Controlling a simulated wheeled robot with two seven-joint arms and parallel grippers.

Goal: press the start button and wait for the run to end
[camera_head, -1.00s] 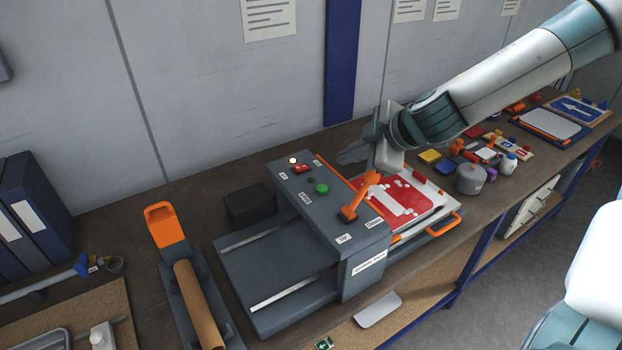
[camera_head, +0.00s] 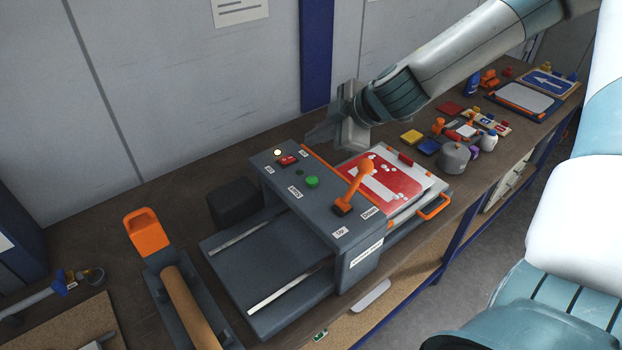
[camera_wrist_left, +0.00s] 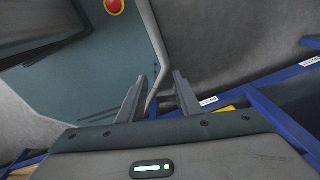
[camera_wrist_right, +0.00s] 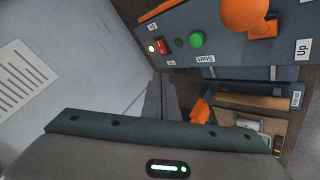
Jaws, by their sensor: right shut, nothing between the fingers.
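The green start button (camera_head: 312,182) is on top of a grey press machine (camera_head: 330,222), beside its "Start" label. It also shows in the right wrist view (camera_wrist_right: 196,40). A red switch (camera_head: 288,160) and a lit lamp (camera_head: 278,153) are near it. An orange lever (camera_head: 355,187) leans toward the "Down" label. My right gripper (camera_head: 312,139) is shut and empty, behind the machine's top and apart from the button. My left gripper (camera_wrist_left: 157,90) shows only in its own wrist view, its fingers apart with nothing between them.
A red sign plate (camera_head: 400,185) lies on the machine's right-hand bed. A black box (camera_head: 233,202) and a roll holder (camera_head: 185,300) stand to the left. Bottles and blocks lie on the bench to the right. The wall is close behind.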

